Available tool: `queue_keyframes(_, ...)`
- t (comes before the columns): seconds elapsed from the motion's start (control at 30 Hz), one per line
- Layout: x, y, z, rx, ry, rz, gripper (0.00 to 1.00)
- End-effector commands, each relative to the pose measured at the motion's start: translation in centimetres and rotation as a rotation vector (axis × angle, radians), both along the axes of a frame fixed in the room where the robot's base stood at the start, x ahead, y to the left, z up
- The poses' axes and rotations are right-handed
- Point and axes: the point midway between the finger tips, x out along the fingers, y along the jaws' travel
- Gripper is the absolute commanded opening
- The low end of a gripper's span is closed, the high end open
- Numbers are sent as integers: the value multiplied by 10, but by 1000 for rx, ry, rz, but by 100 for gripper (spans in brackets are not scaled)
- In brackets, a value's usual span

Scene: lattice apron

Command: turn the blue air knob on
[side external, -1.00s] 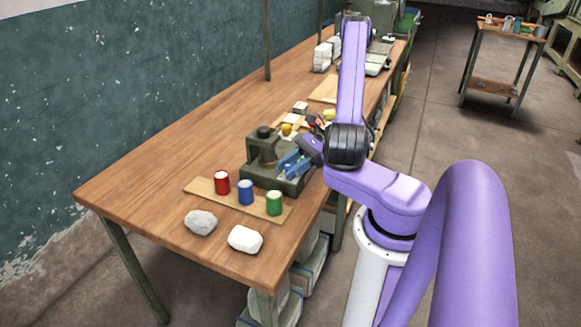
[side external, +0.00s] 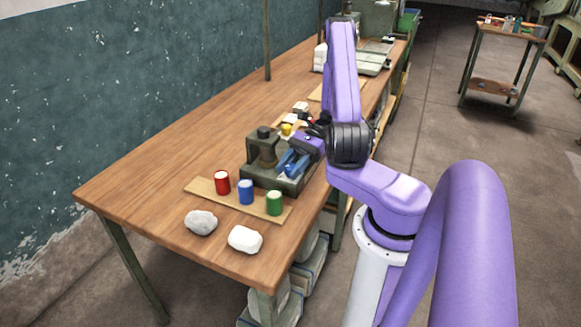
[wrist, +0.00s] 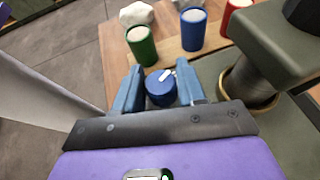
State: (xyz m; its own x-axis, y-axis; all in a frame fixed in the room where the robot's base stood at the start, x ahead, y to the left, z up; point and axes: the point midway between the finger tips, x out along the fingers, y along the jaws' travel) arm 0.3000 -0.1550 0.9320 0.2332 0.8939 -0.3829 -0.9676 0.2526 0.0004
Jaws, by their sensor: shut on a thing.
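The blue air knob (wrist: 160,90) is a short round cap with a white pointer mark on its top. In the wrist view it sits between the two blue fingers of my gripper (wrist: 159,70), which are shut on it. The pointer lies slantwise toward the upper right finger. In the side view my gripper (side external: 287,168) reaches down at the front right of the dark green machine (side external: 257,177), and its fingers hide the knob there. Any on or off marking cannot be made out.
Red (side external: 222,183), blue (side external: 246,192) and green (side external: 274,203) cans stand on a wooden board in front of the machine. Grey (side external: 201,223) and white (side external: 245,240) lumps lie nearer the bench's front edge. The machine's upright column (wrist: 243,82) rises close to the right finger.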

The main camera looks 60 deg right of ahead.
Motion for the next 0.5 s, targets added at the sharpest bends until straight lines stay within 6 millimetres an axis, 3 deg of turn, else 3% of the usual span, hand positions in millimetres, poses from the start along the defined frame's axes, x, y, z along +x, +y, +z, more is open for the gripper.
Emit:
queue_keyframes(0.1,0,-1,1,1,-1,-2,9)
queue_keyframes(0.13,0,-1,1,1,-1,-3,50)
queue_keyframes(0.17,0,-1,1,1,-1,-3,59)
queue_keyframes(0.5,0,-2,1,0,-1,-2,61)
